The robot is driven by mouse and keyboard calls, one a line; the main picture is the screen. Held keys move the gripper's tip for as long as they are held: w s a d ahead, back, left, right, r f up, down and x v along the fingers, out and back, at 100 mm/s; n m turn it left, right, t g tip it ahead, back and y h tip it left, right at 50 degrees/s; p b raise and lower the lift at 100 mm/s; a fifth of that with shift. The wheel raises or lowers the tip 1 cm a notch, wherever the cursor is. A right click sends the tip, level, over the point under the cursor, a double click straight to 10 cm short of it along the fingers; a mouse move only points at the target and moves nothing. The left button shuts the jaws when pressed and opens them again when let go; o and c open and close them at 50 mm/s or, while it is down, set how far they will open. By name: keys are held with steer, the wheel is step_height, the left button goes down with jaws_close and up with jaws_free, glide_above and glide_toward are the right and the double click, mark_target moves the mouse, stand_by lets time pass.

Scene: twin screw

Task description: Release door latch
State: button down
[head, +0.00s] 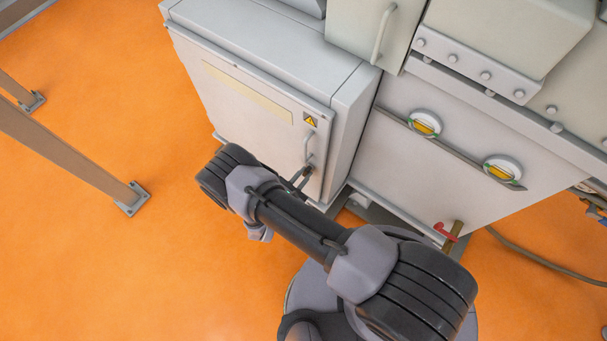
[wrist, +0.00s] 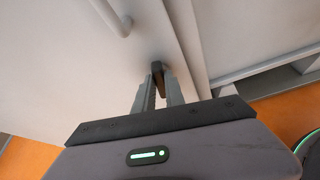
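The grey cabinet door (head: 245,112) has a small dark latch low on its right edge. In the wrist view the latch (wrist: 157,69) is a short black piece standing out from the door, near the door's edge. My gripper (head: 303,178) is at the latch, just below the grey bar handle (head: 308,147). In the wrist view the fingers of my gripper (wrist: 158,88) lie close on both sides of the latch and look shut on it. The fingers hide part of the latch. The door looks closed.
The handle (wrist: 113,18) also shows at the upper left of the wrist view. A larger machine body (head: 450,150) with two round gauges stands right of the cabinet (head: 350,110). Brown metal posts (head: 70,155) stand at the left. Orange floor (head: 150,260) is clear in front.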

steer(key=shift+w+a+f+n+h+b, duration=0.1)
steer(key=shift+a+f+n+h+b, duration=0.15)
steer(key=shift+n+b, duration=0.5)
steer(key=shift+d+r+n+g+h, duration=0.1)
steer(key=shift+r+n+g+h, duration=0.15)
steer(key=shift+g, duration=0.05)
steer(key=c, duration=1.4)
jaws_free()
steer(key=p+v, duration=0.4)
steer(key=v, duration=1.3)
steer(key=shift+r, duration=0.2)
